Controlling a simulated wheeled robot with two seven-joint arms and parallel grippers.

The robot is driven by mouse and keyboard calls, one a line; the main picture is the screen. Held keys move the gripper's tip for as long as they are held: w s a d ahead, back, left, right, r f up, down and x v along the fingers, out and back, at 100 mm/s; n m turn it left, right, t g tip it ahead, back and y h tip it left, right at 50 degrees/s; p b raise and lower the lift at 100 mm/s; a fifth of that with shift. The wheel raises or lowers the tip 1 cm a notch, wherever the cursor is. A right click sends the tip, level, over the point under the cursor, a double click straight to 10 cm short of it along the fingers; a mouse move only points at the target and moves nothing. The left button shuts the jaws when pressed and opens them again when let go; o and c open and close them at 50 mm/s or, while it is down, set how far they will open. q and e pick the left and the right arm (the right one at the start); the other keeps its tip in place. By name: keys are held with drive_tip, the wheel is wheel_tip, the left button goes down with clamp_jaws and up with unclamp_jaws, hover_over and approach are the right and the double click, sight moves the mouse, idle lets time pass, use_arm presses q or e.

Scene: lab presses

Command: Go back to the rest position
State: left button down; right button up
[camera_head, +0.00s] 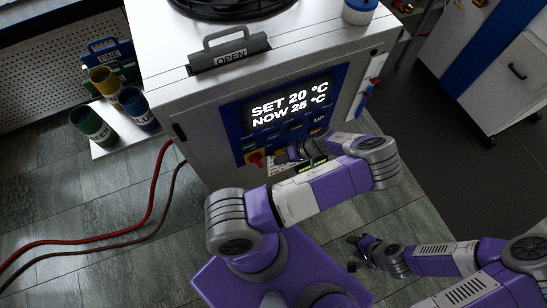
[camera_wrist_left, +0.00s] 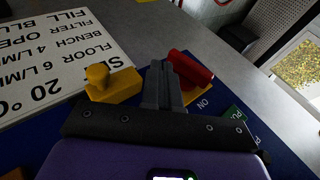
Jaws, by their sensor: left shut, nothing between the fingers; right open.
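My left gripper (camera_head: 281,155) is at the lower part of the machine's blue control panel (camera_head: 236,122), partly hidden by its own arm. In the left wrist view its fingers (camera_wrist_left: 161,85) are shut and empty, in front of the panel. A red handle (camera_wrist_left: 190,68) on a yellow plate is just right of the fingertips, and a yellow knob (camera_wrist_left: 98,76) is to the left. I cannot tell whether the fingers touch the handle. My right gripper (camera_head: 353,252) is open and empty, low over the floor at the right.
The white machine (camera_head: 190,150) has a display reading SET 20, NOW 25 and a handle marked OPEN (camera_head: 228,55). Labelled cups (camera_head: 93,124) stand on a shelf at left. Red hoses (camera_head: 150,200) cross the floor. A cabinet (camera_head: 510,80) is at right.

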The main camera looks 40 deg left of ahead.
use_arm(q)
drive_tip(key=shift+v, duration=1.05)
drive_tip(key=shift+s, duration=0.1)
